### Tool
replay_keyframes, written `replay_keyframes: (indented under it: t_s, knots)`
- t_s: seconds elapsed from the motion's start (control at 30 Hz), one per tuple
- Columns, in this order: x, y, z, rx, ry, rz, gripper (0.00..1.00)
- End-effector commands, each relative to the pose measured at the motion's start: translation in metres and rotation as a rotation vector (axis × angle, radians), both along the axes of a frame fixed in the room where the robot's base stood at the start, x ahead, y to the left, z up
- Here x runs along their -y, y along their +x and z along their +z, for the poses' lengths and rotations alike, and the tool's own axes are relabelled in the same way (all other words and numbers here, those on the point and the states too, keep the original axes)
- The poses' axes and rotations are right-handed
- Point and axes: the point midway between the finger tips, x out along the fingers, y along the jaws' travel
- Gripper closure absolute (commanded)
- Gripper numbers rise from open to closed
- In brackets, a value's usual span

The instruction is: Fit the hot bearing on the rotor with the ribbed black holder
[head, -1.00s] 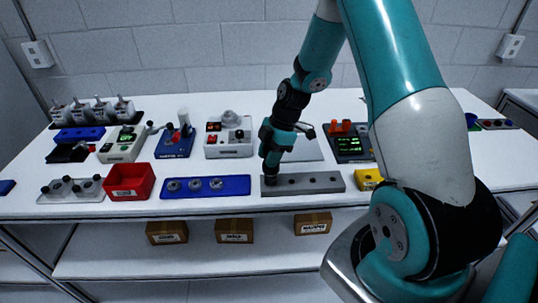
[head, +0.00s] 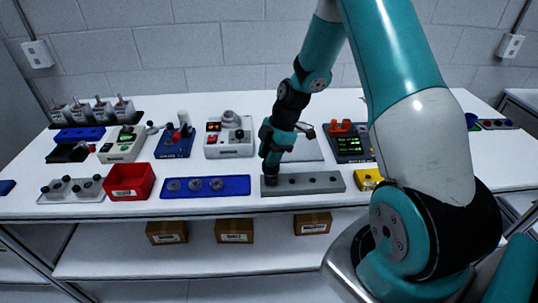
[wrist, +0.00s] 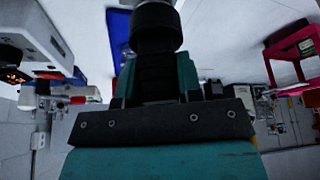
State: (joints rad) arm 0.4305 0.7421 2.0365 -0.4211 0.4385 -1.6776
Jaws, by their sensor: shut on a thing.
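My gripper (head: 271,172) points down over the left end of the grey bar (head: 330,183) with several dark round spots along its top. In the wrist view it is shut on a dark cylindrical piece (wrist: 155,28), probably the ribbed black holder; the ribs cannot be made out. In the head view the piece's foot is at the bar's left end; I cannot tell whether it is seated. A white unit with a red switch (head: 228,143) carries a grey ring-like part (head: 230,118), possibly the bearing. Which part is the rotor is unclear.
A blue tray (head: 239,186) with three grey round parts lies left of the bar, beside a red bin (head: 129,181). A dark unit with a green display (head: 351,146) and a yellow block (head: 367,180) stand to the right. Several devices line the back.

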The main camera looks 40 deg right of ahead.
Motion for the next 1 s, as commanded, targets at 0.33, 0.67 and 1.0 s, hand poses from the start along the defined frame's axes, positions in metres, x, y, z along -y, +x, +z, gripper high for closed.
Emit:
replay_keyframes:
  t_s: [0.33,0.67,1.0]
  knots:
    - [0.000,0.000,0.003,0.000,0.000,0.000,0.91]
    - [0.000,0.000,0.007,0.000,0.000,0.000,0.91]
    - [0.000,0.000,0.012,0.000,0.000,0.000,0.91]
